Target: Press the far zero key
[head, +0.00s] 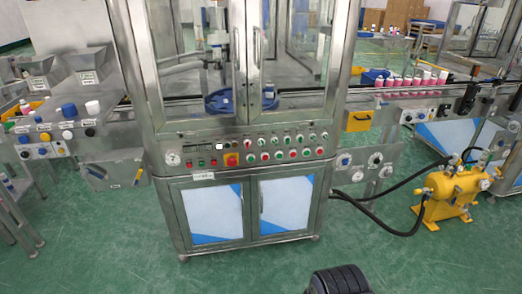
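The control panel (330,135) runs across the front of a steel machine cabinet, below its glass doors. It carries rows of red, green and white buttons, a round gauge (173,159) at its left end and a yellow plate with a red knob (231,159). A small white square (220,146) sits in the upper row. The labels are too small to read, so I cannot tell which key is the far zero key. My gripper is not in view; only a black ribbed part, probably of my own arm, shows at the bottom edge.
Steel doors with blue and white panels (285,207) are below. A yellow tank (450,192) with black hoses stands at right. A conveyor (400,92) carries pink and white cans (408,81). Bins (85,58) stand at left. The green floor (120,250) in front is mostly clear.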

